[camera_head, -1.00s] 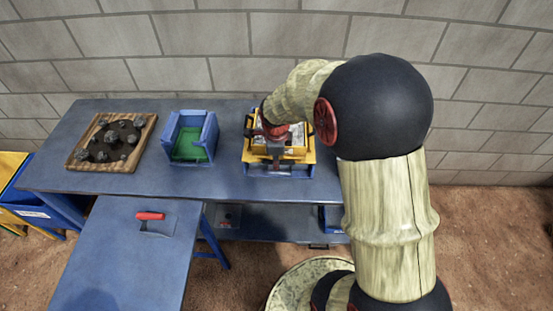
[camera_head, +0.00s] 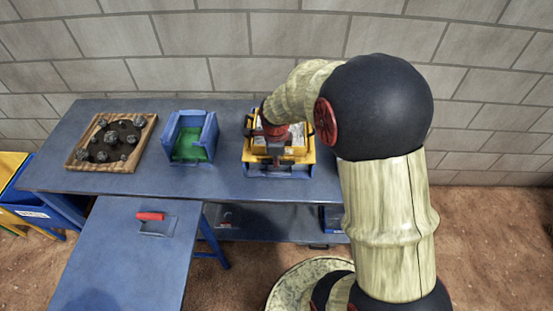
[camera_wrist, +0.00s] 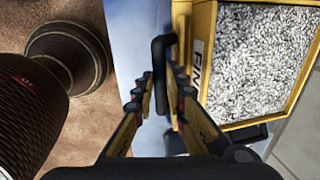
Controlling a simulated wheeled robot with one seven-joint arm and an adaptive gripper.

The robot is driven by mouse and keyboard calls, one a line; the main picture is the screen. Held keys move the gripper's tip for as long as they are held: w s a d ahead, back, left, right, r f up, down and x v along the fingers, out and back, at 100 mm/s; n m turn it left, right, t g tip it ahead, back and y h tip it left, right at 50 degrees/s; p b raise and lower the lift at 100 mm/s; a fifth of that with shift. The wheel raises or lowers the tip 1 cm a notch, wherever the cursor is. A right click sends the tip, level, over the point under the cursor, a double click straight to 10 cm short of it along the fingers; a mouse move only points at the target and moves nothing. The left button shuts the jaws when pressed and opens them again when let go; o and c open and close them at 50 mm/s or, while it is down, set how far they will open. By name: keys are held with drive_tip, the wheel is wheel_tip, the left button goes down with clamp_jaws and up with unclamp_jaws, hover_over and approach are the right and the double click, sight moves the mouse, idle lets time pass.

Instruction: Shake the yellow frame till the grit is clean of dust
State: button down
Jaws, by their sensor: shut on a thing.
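The yellow frame (camera_head: 299,158) sits at the right end of the blue bench, over a blue base (camera_head: 300,172). In the wrist view the yellow frame (camera_wrist: 203,50) carries part of a label and holds pale grey-white grit (camera_wrist: 258,62). My gripper (camera_head: 275,148) is at the frame's front side, and my arm hides part of the frame. In the wrist view my gripper (camera_wrist: 160,98) is shut on the frame's black handle (camera_wrist: 160,65), with a finger on each side. I cannot tell how much dust is on the grit.
A blue box with a green floor (camera_head: 190,148) stands left of the frame. A wooden tray (camera_head: 70,160) with dark rocks is further left. A lower blue table (camera_head: 115,270) with a red handle (camera_head: 150,216) juts forward. A block wall (camera_head: 200,75) stands behind the bench (camera_head: 225,185).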

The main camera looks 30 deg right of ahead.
drive_tip(key=shift+w+d, duration=0.5)
drive_tip(key=shift+w, duration=0.25)
drive_tip(key=shift+w+d, duration=0.55)
drive_tip(key=shift+w, duration=0.25)
drive_tip(key=shift+w+d, duration=0.5)
drive_tip(key=shift+w, duration=0.25)
drive_tip(key=c, duration=1.8)
unclamp_jaws()
drive_tip(key=shift+c, duration=0.2)
drive_tip(key=shift+o, duration=0.2)
drive_tip(key=shift+r, duration=0.1)
wheel_tip(320, 180, up, 12)
drive_tip(key=s+a, duration=0.1)
drive_tip(key=s, duration=0.1)
drive_tip(key=shift+a+f, duration=0.15)
drive_tip(key=shift+f, duration=0.05)
